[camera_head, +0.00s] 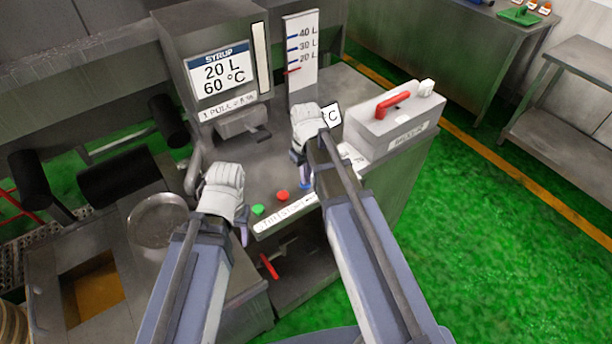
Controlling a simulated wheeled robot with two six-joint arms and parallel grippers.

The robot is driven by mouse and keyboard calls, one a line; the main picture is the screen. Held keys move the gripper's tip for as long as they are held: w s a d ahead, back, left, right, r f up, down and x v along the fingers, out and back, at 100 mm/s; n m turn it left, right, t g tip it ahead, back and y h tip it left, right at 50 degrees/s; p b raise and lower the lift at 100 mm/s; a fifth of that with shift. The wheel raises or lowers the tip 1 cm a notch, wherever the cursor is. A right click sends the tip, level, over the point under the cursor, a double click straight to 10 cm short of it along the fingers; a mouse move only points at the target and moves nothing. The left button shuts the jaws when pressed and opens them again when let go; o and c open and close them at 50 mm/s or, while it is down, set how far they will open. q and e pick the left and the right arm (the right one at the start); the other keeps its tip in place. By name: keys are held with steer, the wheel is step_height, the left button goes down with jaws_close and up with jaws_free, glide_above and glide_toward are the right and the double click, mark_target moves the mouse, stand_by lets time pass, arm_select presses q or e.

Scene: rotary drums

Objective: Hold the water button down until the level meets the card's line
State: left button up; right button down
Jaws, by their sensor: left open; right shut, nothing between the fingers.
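The syrup card (220,77) reads 20 L and 60 °C. The white level scale (303,75) has blue lines at 40 L, 30 L and 20 L; a red mark (292,71) sits a little below the 20 L line. A blue button (305,186), probably water, is partly hidden under my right gripper (304,180). That gripper is shut and empty, its tips at or just above the button; I cannot tell whether it is pressed. My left gripper (243,235) is open and empty, left of the green button (257,210).
A red button (282,195) lies between green and blue. A grey box with a red handle (393,103) stands right of the panel. A round glass lid or bowl (158,220) is at the left. A red lever (269,266) is below the panel edge.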

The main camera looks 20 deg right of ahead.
steer(key=shift+f+b, duration=0.4)
steer(key=shift+f, duration=0.25)
steer(key=shift+s+f+b, duration=0.2)
steer(key=shift+f+b, duration=0.05)
steer(key=shift+b, duration=0.1)
steer(key=shift+s+a, duration=0.1)
steer(key=shift+s, duration=0.1)
steer(key=shift+w+f, duration=0.1)
steer(key=shift+s+a, duration=0.1)
steer(key=shift+s, duration=0.1)
stand_by(1.1)
stand_by(3.6)
steer(key=shift+w+r+p, duration=0.1)
steer(key=shift+r+p, duration=0.35)
steer(key=shift+r, duration=0.05)
step_height(320, 180, up, 14)
steer(key=p, duration=1.3)
steer(key=shift+w+f+p, duration=0.25)
steer(key=shift+w+p, duration=0.05)
